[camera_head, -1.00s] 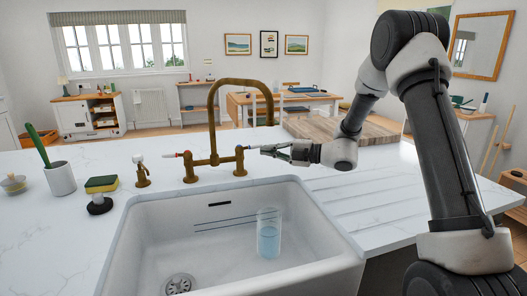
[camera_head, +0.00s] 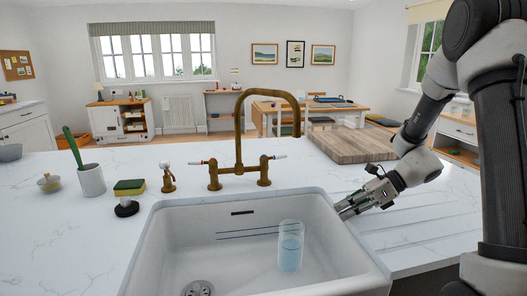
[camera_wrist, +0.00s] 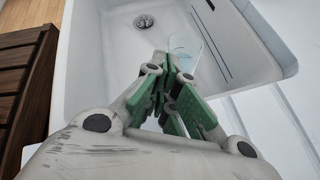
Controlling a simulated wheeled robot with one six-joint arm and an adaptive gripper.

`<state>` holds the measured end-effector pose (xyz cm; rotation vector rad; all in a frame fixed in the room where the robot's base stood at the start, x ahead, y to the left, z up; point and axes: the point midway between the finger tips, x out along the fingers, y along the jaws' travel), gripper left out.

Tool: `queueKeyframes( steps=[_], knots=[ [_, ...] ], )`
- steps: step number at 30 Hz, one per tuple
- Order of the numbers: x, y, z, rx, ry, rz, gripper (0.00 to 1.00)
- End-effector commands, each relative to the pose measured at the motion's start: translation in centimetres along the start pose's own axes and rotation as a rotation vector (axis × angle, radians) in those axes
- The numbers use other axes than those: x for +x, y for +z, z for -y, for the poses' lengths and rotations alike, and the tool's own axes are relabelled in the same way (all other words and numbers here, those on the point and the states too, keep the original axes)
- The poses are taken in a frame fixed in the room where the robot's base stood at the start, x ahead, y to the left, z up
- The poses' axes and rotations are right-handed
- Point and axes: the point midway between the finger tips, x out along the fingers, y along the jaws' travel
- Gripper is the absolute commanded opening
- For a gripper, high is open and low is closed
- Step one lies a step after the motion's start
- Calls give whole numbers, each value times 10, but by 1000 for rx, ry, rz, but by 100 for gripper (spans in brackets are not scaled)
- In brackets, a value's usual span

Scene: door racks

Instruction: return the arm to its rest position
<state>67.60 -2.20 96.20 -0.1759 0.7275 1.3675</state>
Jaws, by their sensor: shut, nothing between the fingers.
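My gripper (camera_head: 341,210) is shut and empty. In the head view it hangs over the right rim of the white sink (camera_head: 185,235), pointing left and down toward the basin. In the wrist view my gripper (camera_wrist: 172,75) shows its green fingers closed together, with the sink (camera_wrist: 90,60) behind them. My arm comes down from the upper right, bent at the elbow. A clear glass with bluish water (camera_head: 290,247) stands upright in the basin, left of my gripper and apart from it. In the wrist view the glass (camera_wrist: 184,45) is partly hidden behind the fingers.
A brass bridge tap (camera_head: 239,150) rises behind the sink. A wooden chopping board (camera_head: 352,146) lies on the counter close behind my wrist. A sponge (camera_head: 129,187) and a white pot with a green-handled brush (camera_head: 91,180) stand at the left. The front left worktop is clear.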

Motion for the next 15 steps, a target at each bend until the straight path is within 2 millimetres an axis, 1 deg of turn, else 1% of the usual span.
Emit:
queueKeyframes(
  steps=[1,2,3,5,6,8,9,12,15],
  knots=[
    [-14,-8,-25,-215,21,-101,0],
    [-24,-16,-40,-353,44,-165,0],
    [-36,-24,-56,-526,77,-244,0],
    [-56,-35,-79,-763,135,-353,0],
    [-70,-40,-92,-910,175,-422,0],
    [-91,-47,-110,-1114,240,-520,0],
    [-104,-51,-120,-1235,283,-583,0],
    [-135,-56,-144,-1494,383,-734,0],
    [-162,-56,-165,-1680,453,-879,0]
  ],
)
